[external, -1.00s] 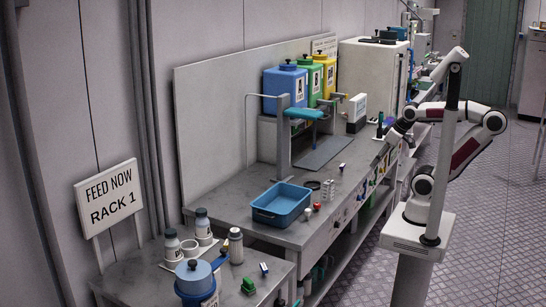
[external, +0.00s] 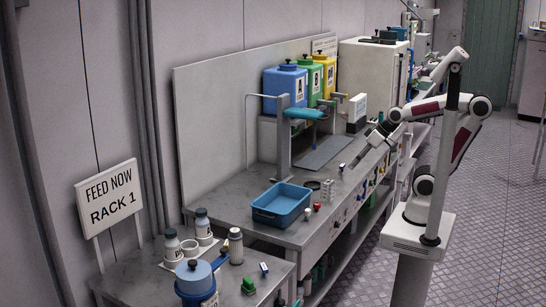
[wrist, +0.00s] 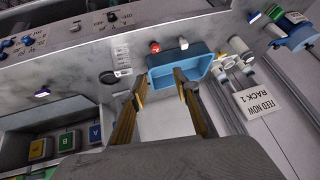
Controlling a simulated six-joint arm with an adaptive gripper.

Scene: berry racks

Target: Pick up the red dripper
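The red dripper (external: 316,206) is a small red-topped piece standing on the grey bench beside the blue tray. In the wrist view the red dripper (wrist: 155,47) lies beyond my fingertips, near the tray's edge. My gripper (external: 355,164) is over the bench, up and to the right of the red dripper in the external view and well apart from it. In the wrist view my gripper (wrist: 160,79) shows two separated fingers with nothing between them.
The blue tray (external: 282,215) sits close to the dripper, with a white-topped piece (external: 307,211) and a grey rack (external: 328,189) nearby. A small blue-and-white piece (external: 341,168) stands near my gripper. A stand with a teal arm (external: 302,113) rises behind.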

